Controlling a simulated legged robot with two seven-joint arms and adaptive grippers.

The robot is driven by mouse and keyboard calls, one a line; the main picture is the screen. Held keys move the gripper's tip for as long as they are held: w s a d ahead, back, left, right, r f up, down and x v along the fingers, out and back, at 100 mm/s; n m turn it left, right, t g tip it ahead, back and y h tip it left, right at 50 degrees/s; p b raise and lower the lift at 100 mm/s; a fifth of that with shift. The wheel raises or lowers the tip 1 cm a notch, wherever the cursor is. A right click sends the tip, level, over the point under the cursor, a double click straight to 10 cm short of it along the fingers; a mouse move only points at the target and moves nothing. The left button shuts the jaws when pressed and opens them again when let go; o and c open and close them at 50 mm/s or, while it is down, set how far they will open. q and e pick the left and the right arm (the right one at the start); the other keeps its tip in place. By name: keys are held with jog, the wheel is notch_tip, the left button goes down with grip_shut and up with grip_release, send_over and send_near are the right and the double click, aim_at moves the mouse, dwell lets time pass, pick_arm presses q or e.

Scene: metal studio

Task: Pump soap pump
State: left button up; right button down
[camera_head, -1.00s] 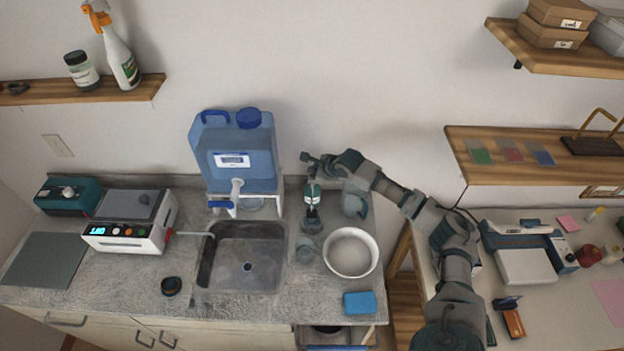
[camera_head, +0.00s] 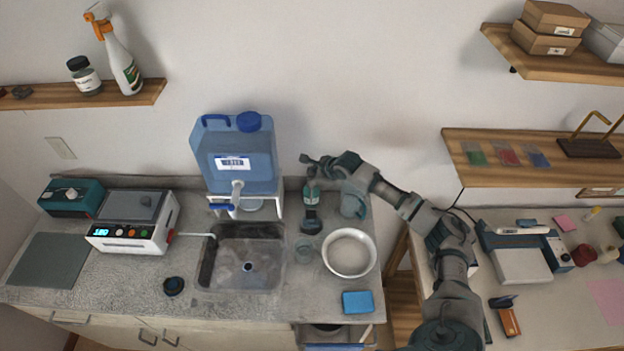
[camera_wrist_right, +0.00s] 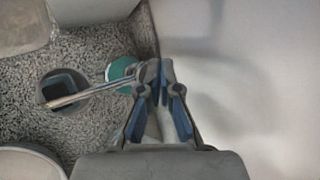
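The soap pump is a dark teal bottle (camera_head: 311,196) standing upright on the counter at the back, right of the sink. In the right wrist view its green-teal body (camera_wrist_right: 121,73) shows beside the fingers, and a thin metallic spout (camera_wrist_right: 90,92) reaches left from near the fingertips. My right gripper (camera_head: 306,159) is over the top of the bottle. In the wrist view its fingertips (camera_wrist_right: 159,70) are together with nothing visible between them. The pump head is largely hidden, and I cannot tell whether the fingers touch it. My left gripper is not in view.
A sink (camera_head: 243,258) lies left of the bottle, with a blue water jug (camera_head: 236,150) behind it. A teal pitcher (camera_head: 354,205) stands close on the right.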

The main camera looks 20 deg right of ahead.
jog(key=shift+a, duration=0.15)
notch_tip(320, 180, up, 4)
jog(key=p, duration=0.4)
jog(key=shift+p, duration=0.3)
jog(key=shift+r, duration=1)
jog(key=shift+s, duration=0.1)
